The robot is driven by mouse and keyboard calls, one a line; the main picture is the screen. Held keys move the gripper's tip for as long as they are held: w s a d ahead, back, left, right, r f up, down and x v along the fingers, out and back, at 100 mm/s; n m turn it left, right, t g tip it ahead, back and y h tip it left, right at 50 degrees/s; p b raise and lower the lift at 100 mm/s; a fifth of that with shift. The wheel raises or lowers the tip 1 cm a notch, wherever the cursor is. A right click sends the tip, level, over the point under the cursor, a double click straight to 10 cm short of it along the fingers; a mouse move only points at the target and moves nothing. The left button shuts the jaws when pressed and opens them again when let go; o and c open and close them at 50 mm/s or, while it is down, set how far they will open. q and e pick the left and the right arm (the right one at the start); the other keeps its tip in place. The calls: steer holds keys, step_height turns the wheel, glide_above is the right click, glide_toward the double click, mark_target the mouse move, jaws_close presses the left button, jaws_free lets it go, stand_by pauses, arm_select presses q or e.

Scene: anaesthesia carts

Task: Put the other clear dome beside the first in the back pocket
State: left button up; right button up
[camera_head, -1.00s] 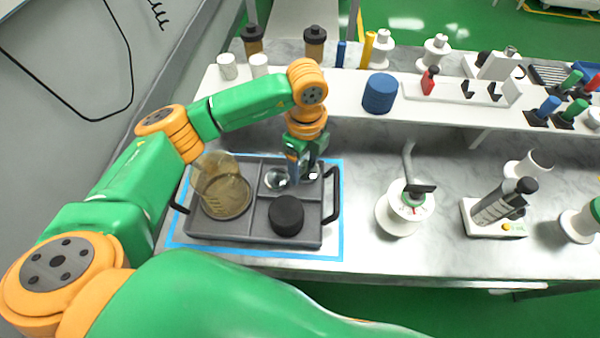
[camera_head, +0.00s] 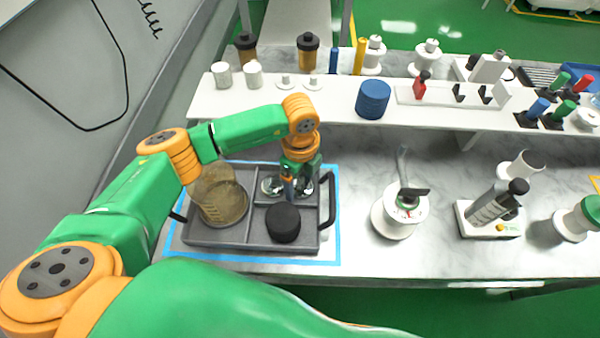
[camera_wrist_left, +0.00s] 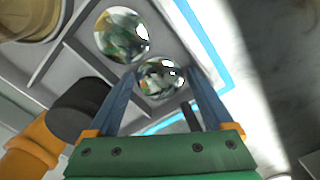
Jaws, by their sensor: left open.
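Two clear domes sit side by side in the back pocket of the grey tray (camera_head: 212,244). The first dome (camera_head: 270,187) is on the left; it also shows in the wrist view (camera_wrist_left: 122,34). The other dome (camera_wrist_left: 160,78) is just right of it, partly hidden by my gripper in the head view. My left gripper (camera_head: 297,194) points down into the pocket. Its fingers are apart, one to each side of the other dome in the wrist view (camera_wrist_left: 165,80). I cannot tell whether they touch it.
A black round puck (camera_head: 283,222) lies in the pocket in front of the domes. A tall amber jar (camera_head: 220,200) stands in the left compartment. Black handles (camera_head: 329,198) flank the tray. A white shelf (camera_head: 330,110) runs behind; a white round device (camera_head: 400,212) stands right.

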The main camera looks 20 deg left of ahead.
mark_target(300, 179)
arm_select(q)
steer(key=shift+r, duration=0.6)
step_height(300, 179, up, 11)
steer(key=b, duration=0.2)
